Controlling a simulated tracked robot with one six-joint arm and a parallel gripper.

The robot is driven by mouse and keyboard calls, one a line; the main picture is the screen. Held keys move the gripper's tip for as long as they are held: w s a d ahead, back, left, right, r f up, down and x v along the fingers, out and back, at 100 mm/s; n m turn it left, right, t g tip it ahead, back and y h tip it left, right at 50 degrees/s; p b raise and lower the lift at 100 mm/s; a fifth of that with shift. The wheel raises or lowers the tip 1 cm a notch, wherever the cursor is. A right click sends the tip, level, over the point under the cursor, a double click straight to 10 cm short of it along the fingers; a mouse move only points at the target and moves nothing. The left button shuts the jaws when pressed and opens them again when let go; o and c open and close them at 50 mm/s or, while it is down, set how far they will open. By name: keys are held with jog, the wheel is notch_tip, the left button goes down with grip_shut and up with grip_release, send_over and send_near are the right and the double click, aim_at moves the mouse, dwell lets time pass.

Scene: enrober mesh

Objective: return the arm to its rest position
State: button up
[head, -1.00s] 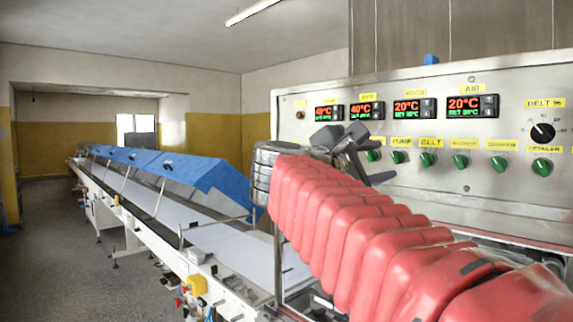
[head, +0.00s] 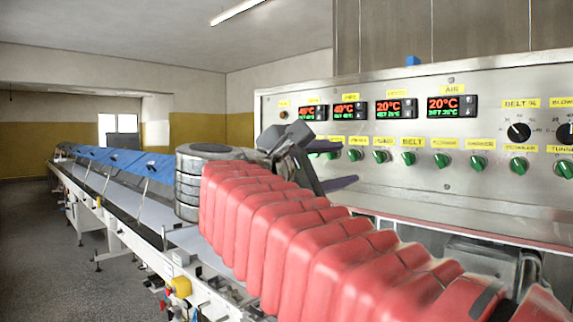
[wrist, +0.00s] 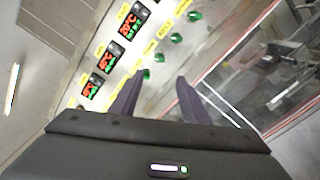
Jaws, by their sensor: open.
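My arm with its red ribbed cover reaches from the lower right toward the middle of the head view. My gripper (head: 336,166) is at its end, in front of the left part of the control panel (head: 350,185). Its two dark fingers are spread and hold nothing. In the wrist view my gripper (wrist: 157,88) shows both fingers apart, with the panel behind them and nothing between them. Part of the panel is hidden behind my gripper in the head view.
The panel carries red and green displays (head: 395,107) and several green knobs (head: 441,160). A long conveyor (head: 128,205) with blue covers (head: 140,166) runs back to the left. The grey floor (head: 45,265) at the left is clear.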

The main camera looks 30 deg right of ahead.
dwell(0.4)
jog(key=w+a+f+m+y, duration=0.1)
jog(key=a+f+y, duration=0.25)
jog(key=f, duration=0.75)
jog(key=w+a+f+m+y, duration=0.1)
jog(key=a+f+m+y, duration=0.3)
jog(key=f, duration=0.7)
jog(key=s+a+f+m+y, duration=0.1)
jog(key=s+a+f+y, duration=0.2)
jog(key=f, duration=0.4)
jog(key=s+a+f+m+y, duration=0.2)
jog(key=s+a+f+y, duration=0.1)
jog(key=s+f, duration=0.3)
jog(key=s+a+f+m+y, duration=0.2)
jog(key=s+a+f+y, duration=0.1)
jog(key=f, duration=0.5)
jog(key=shift+s+a+g, duration=0.3)
jog(key=shift+s+a, duration=0.5)
jog(key=shift+s, duration=0.2)
jog(key=shift+f+y, duration=0.1)
jog(key=shift+y, duration=0.15)
jog(key=shift+c, duration=0.4)
